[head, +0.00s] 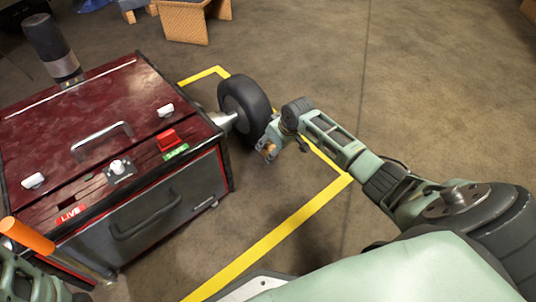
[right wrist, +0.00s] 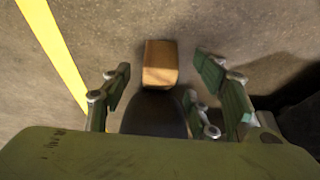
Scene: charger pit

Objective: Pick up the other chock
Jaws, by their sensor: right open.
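The chock (right wrist: 160,63) is a small tan block on the floor, centred in the right wrist view just beyond the dark tyre (right wrist: 155,115). In the head view a bit of the chock (head: 267,149) shows at the right gripper, mostly hidden by it. My right gripper (head: 269,152) is open beside the black wheel (head: 244,103). In the right wrist view its fingers stand apart on either side of the chock, with visible gaps. Part of my left arm shows at the bottom left corner of the head view; its jaws cannot be made out.
A dark red cabinet (head: 75,105) with handles, a red switch and a "LIVE" label fills the left. An orange-ended rod (head: 27,236) lies near its front corner. Yellow floor lines (head: 270,240) surround the spot. A tan, box-like object (head: 183,22) stands at the back. Floor at right is clear.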

